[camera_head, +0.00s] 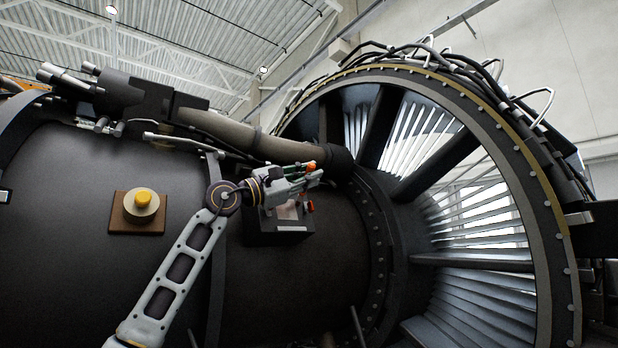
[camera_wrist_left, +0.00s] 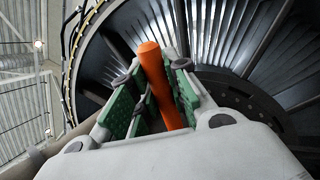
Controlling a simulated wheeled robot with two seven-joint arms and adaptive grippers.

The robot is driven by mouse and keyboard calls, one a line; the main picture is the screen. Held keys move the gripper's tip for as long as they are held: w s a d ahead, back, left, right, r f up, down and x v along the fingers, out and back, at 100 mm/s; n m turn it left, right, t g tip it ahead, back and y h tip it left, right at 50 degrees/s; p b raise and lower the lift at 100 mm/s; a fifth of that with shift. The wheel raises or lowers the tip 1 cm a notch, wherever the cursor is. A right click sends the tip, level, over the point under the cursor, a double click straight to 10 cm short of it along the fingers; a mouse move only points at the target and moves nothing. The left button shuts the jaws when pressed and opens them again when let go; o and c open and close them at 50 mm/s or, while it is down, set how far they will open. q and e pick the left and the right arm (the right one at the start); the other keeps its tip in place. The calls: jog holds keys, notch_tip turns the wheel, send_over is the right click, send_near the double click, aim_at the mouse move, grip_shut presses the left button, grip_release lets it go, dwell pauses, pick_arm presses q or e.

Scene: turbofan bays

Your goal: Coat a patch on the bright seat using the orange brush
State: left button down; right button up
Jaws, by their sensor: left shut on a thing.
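My left gripper (camera_head: 306,178) is in front of the dark engine casing in the head view, its arm coming up from the lower left. It is shut on the orange brush; the brush's orange handle (camera_wrist_left: 163,88) stands between the green finger pads in the left wrist view. In the head view orange parts (camera_head: 310,167) show at the fingers. The bristles are not clear. A dark box (camera_head: 265,238) with a pale area inside sits on the casing just below the gripper, partly hidden by it. I cannot tell for certain which surface is the bright seat. My right gripper is not in view.
A brown plate (camera_head: 122,222) with a round pale base and yellow cap (camera_head: 143,198) sits on the casing left of my arm. A thick pipe (camera_head: 225,130) runs just above the gripper. The large fan ring (camera_head: 543,225) with bright vanes stands to the right.

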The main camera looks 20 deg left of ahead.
pick_arm(q)
jog(key=s+a, duration=0.1)
jog(key=s+a+b, duration=0.1)
jog(key=s, duration=0.1)
jog(key=shift+a, duration=0.25)
dwell(0.4)
jog(key=shift+s+a+b, duration=0.1)
jog(key=shift+s+b, duration=0.05)
jog(key=shift+b, duration=0.15)
jog(key=shift+s+a+b, duration=0.3)
jog(key=shift+s+a, duration=0.3)
jog(key=shift+s, duration=0.2)
jog(key=shift+s+a+b, duration=0.3)
jog(key=shift+s+a, duration=0.25)
jog(key=shift+s, duration=0.2)
jog(key=s+d+r, duration=0.2)
jog(key=s+d, duration=0.1)
jog(key=d, duration=0.1)
jog(key=shift+s+d+r, duration=0.15)
jog(key=shift+s+d, duration=0.05)
jog(key=shift+d, duration=0.05)
dwell(0.5)
jog(key=shift+s+d+r+p, duration=0.2)
jog(key=shift+s+d+r, duration=0.1)
jog(key=shift+s+d, duration=0.2)
jog(key=shift+s+d+r+p, duration=0.15)
jog(key=shift+s+d+r, duration=0.15)
jog(key=shift+d, duration=0.25)
jog(key=shift+s+f, duration=0.1)
dwell(0.3)
